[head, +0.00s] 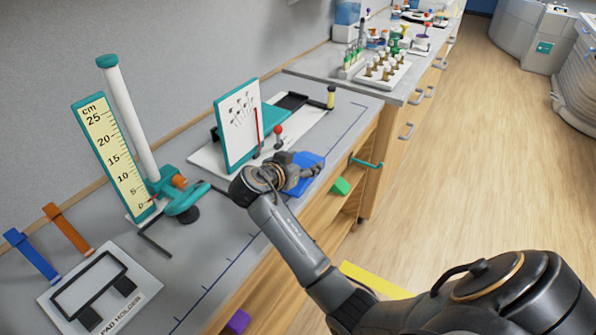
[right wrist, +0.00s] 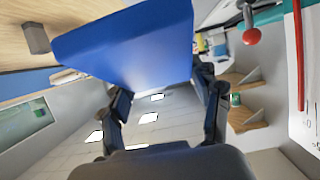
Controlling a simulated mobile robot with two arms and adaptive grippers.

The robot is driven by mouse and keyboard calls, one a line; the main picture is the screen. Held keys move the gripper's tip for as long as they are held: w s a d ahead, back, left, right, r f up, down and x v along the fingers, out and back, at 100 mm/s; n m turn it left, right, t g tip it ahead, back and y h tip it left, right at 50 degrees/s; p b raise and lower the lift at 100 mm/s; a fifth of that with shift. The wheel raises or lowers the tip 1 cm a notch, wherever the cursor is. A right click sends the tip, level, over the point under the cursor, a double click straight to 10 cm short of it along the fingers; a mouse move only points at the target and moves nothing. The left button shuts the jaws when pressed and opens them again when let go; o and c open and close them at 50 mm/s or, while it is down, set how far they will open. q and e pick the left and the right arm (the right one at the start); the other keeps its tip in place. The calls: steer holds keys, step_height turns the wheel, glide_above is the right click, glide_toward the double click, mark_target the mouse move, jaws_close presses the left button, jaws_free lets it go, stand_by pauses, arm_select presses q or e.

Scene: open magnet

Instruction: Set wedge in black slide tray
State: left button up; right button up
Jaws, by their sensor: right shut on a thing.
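My right gripper (head: 307,172) is over the front edge of the bench, in front of the white board. It is shut on a blue wedge (head: 311,160), partly hidden by the gripper in the head view. In the right wrist view the wedge (right wrist: 125,45) fills the space at the fingertips, with a broad flat face showing. A black tray (head: 291,101), apparently the slide tray, lies at the far end of the white base, behind and apart from the wedge. My left gripper is not in view.
An upright white board with a teal frame (head: 238,128) and a red-knobbed lever (head: 278,131) stand close to my right gripper. A yellow-topped post (head: 331,97) stands near the tray. A green block (head: 340,186) sits on the shelf below.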

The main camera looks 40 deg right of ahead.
steer(key=shift+w+a+f, duration=0.1)
steer(key=shift+w+f, duration=0.65)
steer(key=shift+f, duration=0.15)
step_height(320, 180, down, 3)
steer(key=shift+w+r+p, duration=0.1)
steer(key=shift+p, duration=0.75)
steer(key=shift+f, duration=0.25)
steer(key=shift+f, duration=0.1)
steer(key=shift+f+b, duration=0.15)
steer(key=shift+b, duration=0.2)
steer(key=o, duration=1.1)
